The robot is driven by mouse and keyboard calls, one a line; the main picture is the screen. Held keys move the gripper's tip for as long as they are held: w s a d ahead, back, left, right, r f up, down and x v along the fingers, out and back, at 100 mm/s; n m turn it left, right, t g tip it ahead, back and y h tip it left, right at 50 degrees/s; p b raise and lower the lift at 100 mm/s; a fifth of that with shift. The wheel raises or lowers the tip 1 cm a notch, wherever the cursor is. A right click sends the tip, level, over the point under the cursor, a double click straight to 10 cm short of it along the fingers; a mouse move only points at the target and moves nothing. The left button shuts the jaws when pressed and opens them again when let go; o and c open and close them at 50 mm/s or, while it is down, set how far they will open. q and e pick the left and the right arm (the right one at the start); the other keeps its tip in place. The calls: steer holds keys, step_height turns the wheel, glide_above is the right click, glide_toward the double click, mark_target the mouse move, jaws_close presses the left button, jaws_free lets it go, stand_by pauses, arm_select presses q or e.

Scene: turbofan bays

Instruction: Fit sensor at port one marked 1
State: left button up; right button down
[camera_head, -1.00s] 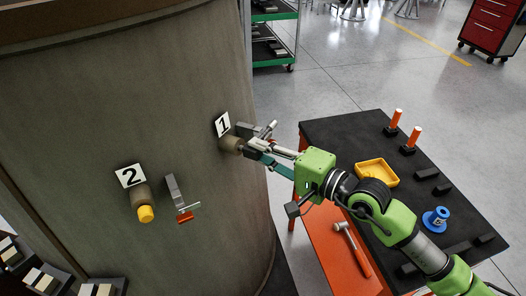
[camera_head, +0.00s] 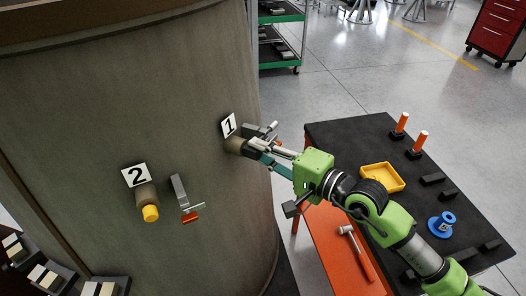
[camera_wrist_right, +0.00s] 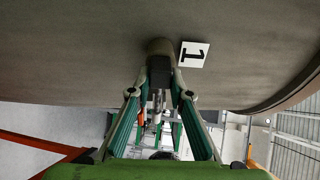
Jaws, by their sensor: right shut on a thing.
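Port one is a brown round boss (camera_head: 233,144) on the curved grey-brown casing, beside a white plate marked 1 (camera_head: 229,125). My right gripper (camera_head: 252,149) is at this port, its fingers pointing at the casing. In the right wrist view the fingertips (camera_wrist_right: 160,88) are closed around a dark piece, apparently the sensor (camera_wrist_right: 159,70), lined up with the boss (camera_wrist_right: 160,46). The fingers hide most of it, so I cannot tell how deep it sits. My left gripper is not in view.
Port two (camera_head: 145,195), with a yellow cap (camera_head: 151,213) and plate 2 (camera_head: 135,175), is lower left, beside a bracket with a red end (camera_head: 190,216). A black-topped cart (camera_head: 345,135) at right holds a yellow tray (camera_head: 382,177), blue spool (camera_head: 441,224) and orange-handled pieces. A hammer (camera_head: 356,252) lies below.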

steer(key=shift+a+r, duration=0.1)
stand_by(0.4)
steer(key=c, duration=1.8)
jaws_free()
steer(key=shift+w+a, duration=0.1)
steer(key=shift+v, duration=6)
